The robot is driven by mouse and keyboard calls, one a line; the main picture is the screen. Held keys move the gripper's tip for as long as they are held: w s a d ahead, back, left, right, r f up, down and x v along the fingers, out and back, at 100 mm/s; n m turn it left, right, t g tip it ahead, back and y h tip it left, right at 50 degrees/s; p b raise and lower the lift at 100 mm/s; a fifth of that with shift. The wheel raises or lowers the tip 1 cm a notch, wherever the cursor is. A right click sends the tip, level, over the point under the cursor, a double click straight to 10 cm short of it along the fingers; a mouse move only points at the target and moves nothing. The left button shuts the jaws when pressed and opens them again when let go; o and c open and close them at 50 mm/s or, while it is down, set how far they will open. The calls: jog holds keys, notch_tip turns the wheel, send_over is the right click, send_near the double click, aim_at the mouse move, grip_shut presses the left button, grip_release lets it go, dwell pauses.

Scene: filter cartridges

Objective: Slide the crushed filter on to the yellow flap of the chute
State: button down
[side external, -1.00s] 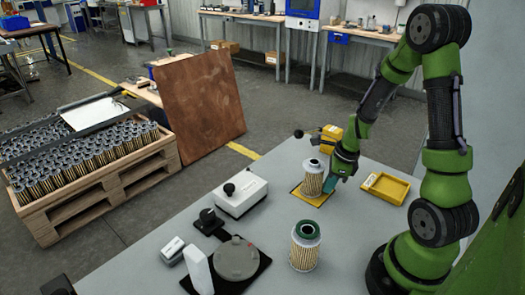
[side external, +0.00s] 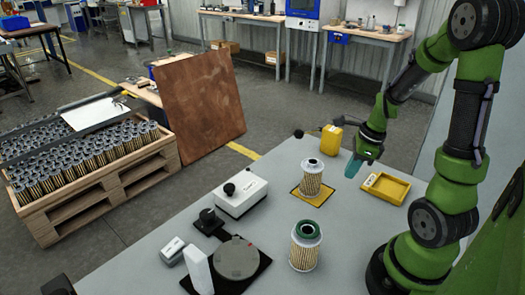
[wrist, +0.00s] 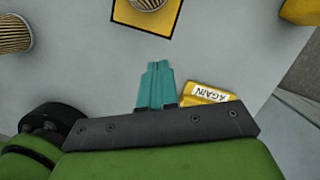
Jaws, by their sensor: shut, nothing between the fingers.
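A pleated filter (side external: 311,180) with a pale grey top stands upright on the yellow flap (side external: 319,202), a flat yellow square with a dark edge. Any crushing is too small to make out. The wrist view shows part of this filter (wrist: 147,4) and the flap (wrist: 124,14) at its top edge. A second filter (side external: 304,252) with a green top stands upright nearer the camera. My gripper (side external: 352,170) is shut and empty, to the right of the flap and apart from the filter. Its teal fingers lie together in the wrist view (wrist: 157,68).
A yellow tray (side external: 399,191), labelled AGAIN in the wrist view (wrist: 207,94), lies right of my gripper. A yellow container (side external: 331,139) stands behind the flap. A white box (side external: 241,196) and a round grey plate (side external: 236,259) are at the left. Bare table surrounds the flap.

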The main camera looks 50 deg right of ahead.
jog(key=w+v, duration=0.1)
jog(key=v, duration=0.2)
notch_tip(320, 180, up, 6)
jog(key=n+g+h, duration=0.1)
jog(key=n+g, duration=0.3)
jog(key=n, duration=2.2)
send_over(291, 188)
jog(key=d, duration=0.2)
jog(key=w+a+n+g+h, duration=0.1)
jog(key=w+a+n, duration=0.45)
jog(key=n, duration=0.45)
jog(key=x, duration=0.5)
jog(key=w+x, duration=0.1)
jog(key=x, duration=1)
jog(key=shift+w+d+f, duration=0.15)
jog(key=shift+d+f, duration=0.15)
jog(key=shift+d, duration=0.1)
jog(key=shift+s+d+r, duration=0.15)
jog(key=shift+s+d, duration=0.1)
jog(key=shift+s, duration=0.3)
jog(key=shift+s+d+r, duration=0.1)
jog(key=shift+s+d, duration=0.2)
jog(key=shift+s, duration=0.25)
jog(key=shift+s+d, duration=0.25)
jog(key=shift+s, duration=0.35)
